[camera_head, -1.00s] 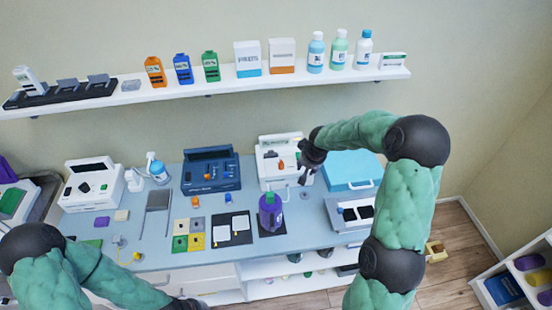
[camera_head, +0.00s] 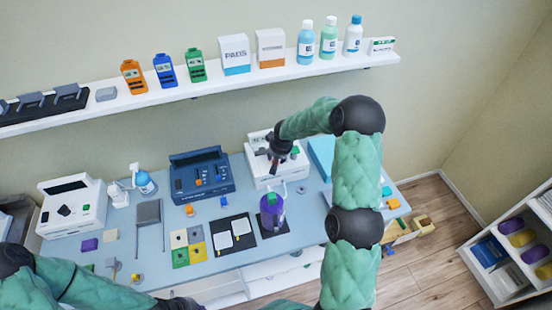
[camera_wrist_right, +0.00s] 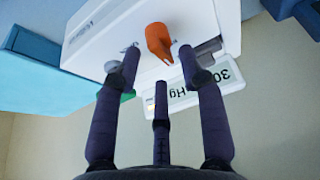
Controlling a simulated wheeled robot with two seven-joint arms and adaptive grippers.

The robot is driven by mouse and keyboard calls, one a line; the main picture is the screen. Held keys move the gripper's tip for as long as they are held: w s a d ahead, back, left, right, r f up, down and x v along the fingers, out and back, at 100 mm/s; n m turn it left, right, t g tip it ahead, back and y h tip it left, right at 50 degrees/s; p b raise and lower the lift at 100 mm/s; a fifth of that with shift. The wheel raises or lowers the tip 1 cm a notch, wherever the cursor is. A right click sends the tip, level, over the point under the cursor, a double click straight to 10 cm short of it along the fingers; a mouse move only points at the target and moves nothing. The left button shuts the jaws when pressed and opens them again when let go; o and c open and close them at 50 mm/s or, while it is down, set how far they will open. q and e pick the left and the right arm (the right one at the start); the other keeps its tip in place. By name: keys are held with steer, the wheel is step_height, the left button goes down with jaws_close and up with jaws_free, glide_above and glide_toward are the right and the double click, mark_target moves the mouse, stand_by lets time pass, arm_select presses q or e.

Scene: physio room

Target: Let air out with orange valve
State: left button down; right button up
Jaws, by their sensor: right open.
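The orange valve (camera_wrist_right: 159,42) is a teardrop-shaped lever on the white device. In the right wrist view it stands just beyond my right fingertips, between them in the picture. My right gripper (camera_wrist_right: 157,72) is open and empty, and I cannot tell whether it touches the valve. The white device (camera_head: 262,180) stands at the back of the bench. Its display (camera_wrist_right: 185,95) reads 30 with part of "mmHg" visible. In the head view my right gripper (camera_head: 275,160) hangs over the device and covers the valve. My left gripper (camera_head: 178,304) is low at the bottom edge, its jaws unclear.
A green knob (camera_head: 295,151) sits right of my right gripper on the device. A navy device (camera_head: 200,174) stands to the left, a blue box (camera_head: 321,155) to the right. A shelf (camera_head: 220,84) with bottles and boxes runs above.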

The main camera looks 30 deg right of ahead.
steer(key=shift+x, duration=1.6)
